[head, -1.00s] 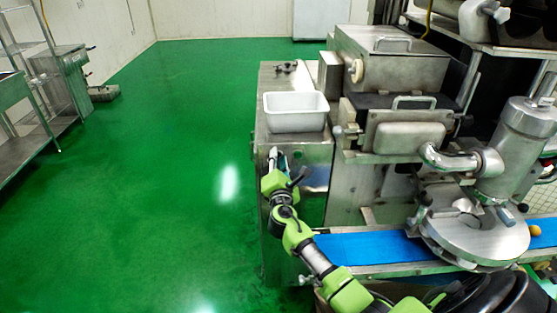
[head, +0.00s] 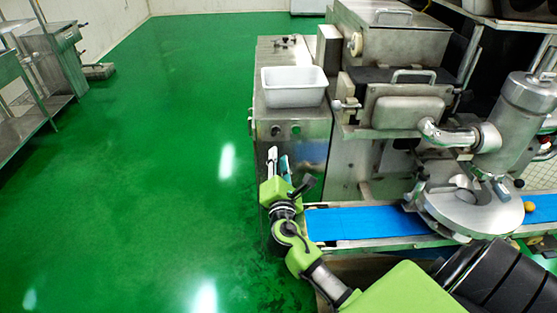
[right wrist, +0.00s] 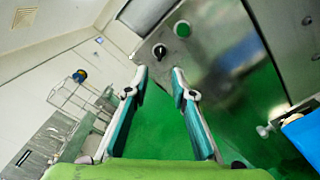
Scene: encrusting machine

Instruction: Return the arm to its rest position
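My right arm, green and black, comes in from the lower right. Its gripper (head: 279,160) points away, level with the front panel of the steel cabinet (head: 312,155), below the knobs. In the right wrist view the two teal-padded fingers of the gripper (right wrist: 159,76) are apart with nothing between them; green floor shows through the gap. The panel's black knob (right wrist: 159,51) and green button (right wrist: 182,29) show beyond the fingertips. My left gripper is not in view.
An empty-looking white tub (head: 294,87) stands on the cabinet. Right of my arm runs a blue conveyor belt (head: 365,222) under the machine's round steel head (head: 470,207), with a small orange ball (head: 529,206) on it. Open green floor (head: 150,180) lies left; a steel rack (head: 25,125) stands beyond.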

